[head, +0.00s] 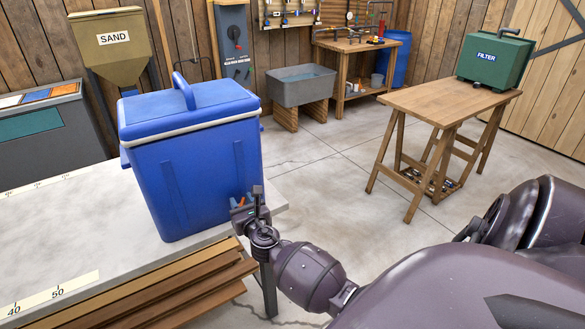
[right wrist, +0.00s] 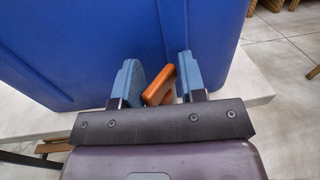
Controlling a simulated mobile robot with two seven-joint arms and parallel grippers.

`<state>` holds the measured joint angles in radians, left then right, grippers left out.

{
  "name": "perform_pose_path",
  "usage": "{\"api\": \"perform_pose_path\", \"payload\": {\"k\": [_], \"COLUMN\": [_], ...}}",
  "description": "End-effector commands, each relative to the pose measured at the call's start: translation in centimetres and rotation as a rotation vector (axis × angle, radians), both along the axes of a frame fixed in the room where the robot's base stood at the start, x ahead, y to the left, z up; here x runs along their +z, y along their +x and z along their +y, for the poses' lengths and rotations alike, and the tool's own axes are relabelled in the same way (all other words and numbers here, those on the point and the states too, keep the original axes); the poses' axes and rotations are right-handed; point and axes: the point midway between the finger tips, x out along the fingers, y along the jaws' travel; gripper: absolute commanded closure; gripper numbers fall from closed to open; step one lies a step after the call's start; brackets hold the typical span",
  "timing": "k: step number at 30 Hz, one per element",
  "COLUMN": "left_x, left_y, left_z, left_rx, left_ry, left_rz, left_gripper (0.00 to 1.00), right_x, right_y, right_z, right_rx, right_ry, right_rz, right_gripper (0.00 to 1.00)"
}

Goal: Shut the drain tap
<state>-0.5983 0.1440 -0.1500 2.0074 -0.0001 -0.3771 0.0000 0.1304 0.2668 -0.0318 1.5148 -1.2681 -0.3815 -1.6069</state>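A blue cooler box (head: 195,165) with a closed lid stands on the pale table near its right edge. The orange lever of its drain tap (right wrist: 158,86) is low on the cooler's side. My right gripper (head: 243,204) is at the cooler's lower right. In the right wrist view its two blue-grey fingers stand apart, one on each side of the tilted orange lever. The lever lies close to both fingers, and I cannot tell whether either touches it. The tap's body is mostly hidden by the lever and gripper. My left gripper is not in view.
The pale table (head: 90,225) carries a number strip, with brown boards stacked at its front edge. A wooden table (head: 440,100) with a green filter box (head: 494,60) stands at the right. A grey sink (head: 301,86) is behind. The floor between is clear.

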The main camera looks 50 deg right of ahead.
Motion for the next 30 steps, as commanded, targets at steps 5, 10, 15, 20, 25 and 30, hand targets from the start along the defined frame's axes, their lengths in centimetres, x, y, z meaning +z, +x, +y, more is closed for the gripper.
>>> {"api": "perform_pose_path", "payload": {"k": [5, 10, 15, 20, 25, 30], "left_x": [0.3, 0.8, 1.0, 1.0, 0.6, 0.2], "left_y": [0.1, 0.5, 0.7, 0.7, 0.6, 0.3], "left_z": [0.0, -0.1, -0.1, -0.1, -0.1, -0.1], "left_rx": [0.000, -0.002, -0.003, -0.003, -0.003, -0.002], "left_ry": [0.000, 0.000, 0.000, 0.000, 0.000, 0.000], "left_rz": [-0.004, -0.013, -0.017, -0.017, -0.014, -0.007], "left_gripper": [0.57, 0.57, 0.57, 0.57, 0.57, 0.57], "right_x": [0.0, 0.0, -0.1, -0.1, -1.5, -3.5], "right_y": [-2.0, -4.6, -7.2, -9.7, -11.7, -13.5], "right_z": [0.5, 1.3, 2.0, 2.7, 3.2, 3.6], "right_rx": [0.046, 0.045, 0.043, 0.043, 0.038, 0.019], "right_ry": [-0.001, 0.000, 0.001, 0.001, 0.171, 0.443], "right_rz": [0.001, 0.001, 0.002, 0.002, -0.003, -0.016], "right_gripper": [0.63, 0.63, 0.63, 0.63, 0.63, 0.63]}}
